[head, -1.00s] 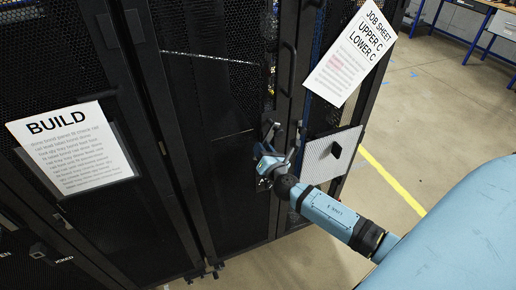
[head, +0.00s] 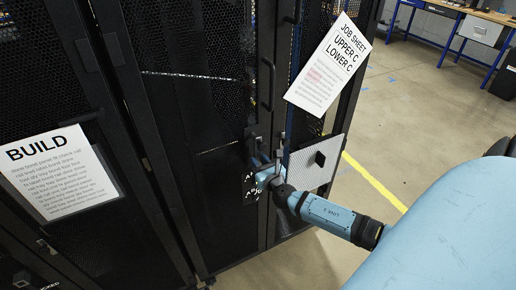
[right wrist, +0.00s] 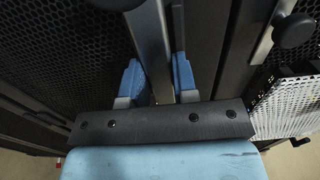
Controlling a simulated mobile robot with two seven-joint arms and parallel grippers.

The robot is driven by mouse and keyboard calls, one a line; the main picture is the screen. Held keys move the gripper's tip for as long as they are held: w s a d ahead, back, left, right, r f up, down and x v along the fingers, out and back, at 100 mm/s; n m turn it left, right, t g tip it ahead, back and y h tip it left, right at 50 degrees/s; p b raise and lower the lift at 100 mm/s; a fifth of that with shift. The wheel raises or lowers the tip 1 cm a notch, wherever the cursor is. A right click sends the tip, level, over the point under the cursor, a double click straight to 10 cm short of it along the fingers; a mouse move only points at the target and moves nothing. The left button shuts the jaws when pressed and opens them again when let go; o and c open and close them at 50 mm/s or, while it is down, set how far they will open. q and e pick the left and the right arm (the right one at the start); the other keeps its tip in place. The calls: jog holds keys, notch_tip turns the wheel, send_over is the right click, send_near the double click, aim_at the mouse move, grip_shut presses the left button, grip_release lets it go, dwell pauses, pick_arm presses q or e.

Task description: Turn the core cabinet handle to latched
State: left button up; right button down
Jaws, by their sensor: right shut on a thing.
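The core cabinet is a tall black cabinet with mesh doors (head: 205,120). Its handle is a grey metal bar (right wrist: 150,45) in the right wrist view, standing between the blue fingers of my right gripper (right wrist: 155,82). In the head view the right gripper (head: 266,178) is at the door edge, shut on the handle, beside a dark label plate with white lettering (head: 250,190). The gripper covers much of the handle there, and I cannot tell its exact angle or read the lettering fully. My left gripper is not in view.
A job sheet (head: 328,65) hangs on the right of the cabinet. Below it is a pale perforated panel (head: 312,165) with a black knob, close to the right gripper. A BUILD sheet (head: 60,172) is on the left. Open floor (head: 430,130) lies to the right.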

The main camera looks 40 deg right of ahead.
jog(key=shift+d, duration=0.1)
jog(key=c, duration=0.9)
grip_release()
jog(key=shift+s, duration=0.15)
jog(key=b+v, duration=0.2)
jog(key=v, duration=1.1)
jog(key=shift+s, duration=0.3)
